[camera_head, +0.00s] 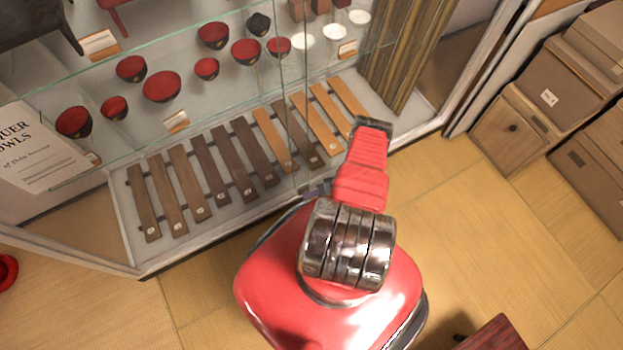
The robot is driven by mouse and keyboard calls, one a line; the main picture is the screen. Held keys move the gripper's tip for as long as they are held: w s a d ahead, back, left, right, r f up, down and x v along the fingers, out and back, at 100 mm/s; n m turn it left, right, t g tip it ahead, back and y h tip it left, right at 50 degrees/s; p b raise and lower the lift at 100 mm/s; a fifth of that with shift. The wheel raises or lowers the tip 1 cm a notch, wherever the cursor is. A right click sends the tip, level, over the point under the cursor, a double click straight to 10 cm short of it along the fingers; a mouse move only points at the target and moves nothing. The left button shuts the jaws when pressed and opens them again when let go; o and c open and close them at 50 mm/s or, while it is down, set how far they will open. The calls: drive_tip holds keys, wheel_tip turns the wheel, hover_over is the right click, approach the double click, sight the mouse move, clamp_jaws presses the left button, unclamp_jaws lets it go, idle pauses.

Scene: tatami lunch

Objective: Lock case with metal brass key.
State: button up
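The case is a glass display case with a pale base and a dark lower front edge (205,254). A small dark grey-blue piece (318,188) sits at its front, partly behind my red arm; I cannot tell if it is a lock. No brass key shows. My red arm reaches over the case front from the lower middle. Its far end is dark and overlaps the wooden strips in the picture. No fingertips can be made out, so whether my gripper is open, shut or holding anything is hidden.
Inside the case, red bowls (162,87) stand on a glass shelf above several wooden strips (183,183). Brown boxes (548,92) are stacked at the right. A dark red wooden corner (495,335) shows at bottom right. Tatami floor (480,225) is clear right of my arm.

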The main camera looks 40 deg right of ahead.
drive_tip(key=shift+s, duration=0.1)
drive_tip(key=v, duration=1.3)
drive_tip(key=shift+s+d+r, duration=0.2)
